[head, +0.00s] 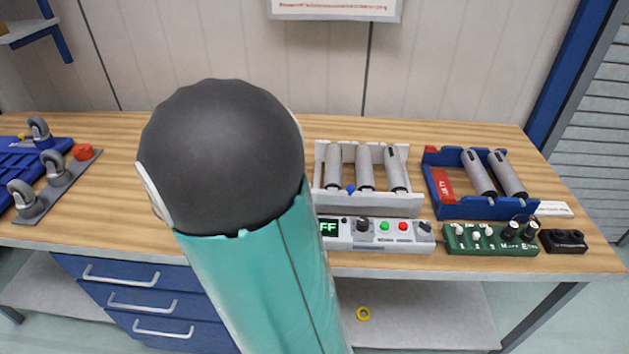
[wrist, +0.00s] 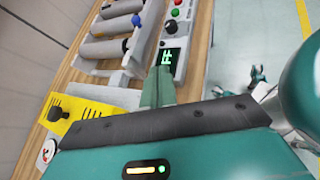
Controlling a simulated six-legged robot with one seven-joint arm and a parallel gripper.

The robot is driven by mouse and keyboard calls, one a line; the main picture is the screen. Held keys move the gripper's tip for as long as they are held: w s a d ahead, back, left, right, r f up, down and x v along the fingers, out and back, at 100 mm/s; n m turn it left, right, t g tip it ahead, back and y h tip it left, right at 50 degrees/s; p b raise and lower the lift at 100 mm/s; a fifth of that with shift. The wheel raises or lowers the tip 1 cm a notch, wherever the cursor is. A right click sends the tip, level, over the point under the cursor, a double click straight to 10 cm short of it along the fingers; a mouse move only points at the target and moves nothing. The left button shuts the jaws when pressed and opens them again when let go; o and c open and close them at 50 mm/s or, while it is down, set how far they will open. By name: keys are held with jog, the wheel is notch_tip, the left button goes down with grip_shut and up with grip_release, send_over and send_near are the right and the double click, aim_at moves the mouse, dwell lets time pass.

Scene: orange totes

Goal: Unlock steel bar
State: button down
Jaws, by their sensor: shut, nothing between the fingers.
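A light grey roller unit (head: 345,207) stands on the bench, right of my arm in the head view. It holds several steel rollers (head: 365,169), and a blue knob (head: 350,189) sits at its front. In the wrist view the rollers (wrist: 105,47) and the blue knob (wrist: 137,20) are at upper left. I cannot tell which part is the steel bar of the task. My gripper (wrist: 158,86) is shut and empty, with its green fingers pointing at the control box near its display. In the head view my arm hides the gripper.
A control box (head: 385,244) with a lit display and buttons lies in front of the roller unit. A blue roller unit (head: 495,207), green switch box (head: 490,248) and black box (head: 563,241) are at right. A yellow plate (wrist: 72,112) lies left of the fingers.

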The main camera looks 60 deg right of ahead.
aim_at(352, 191)
jog(key=d+h, duration=0.1)
jog(key=d+n+g, duration=0.1)
jog(key=d, duration=0.1)
jog(key=w+d+f+n+g+h, duration=0.1)
jog(key=shift+d+h, duration=0.3)
jog(key=shift+d, duration=0.05)
jog(key=shift+s, duration=0.1)
jog(key=x, duration=1.4)
jog(key=shift+s+d, duration=0.45)
jog(key=shift+s, duration=0.45)
jog(key=shift+s+d, duration=0.4)
jog(key=shift+s, duration=0.45)
jog(key=shift+r, duration=0.1)
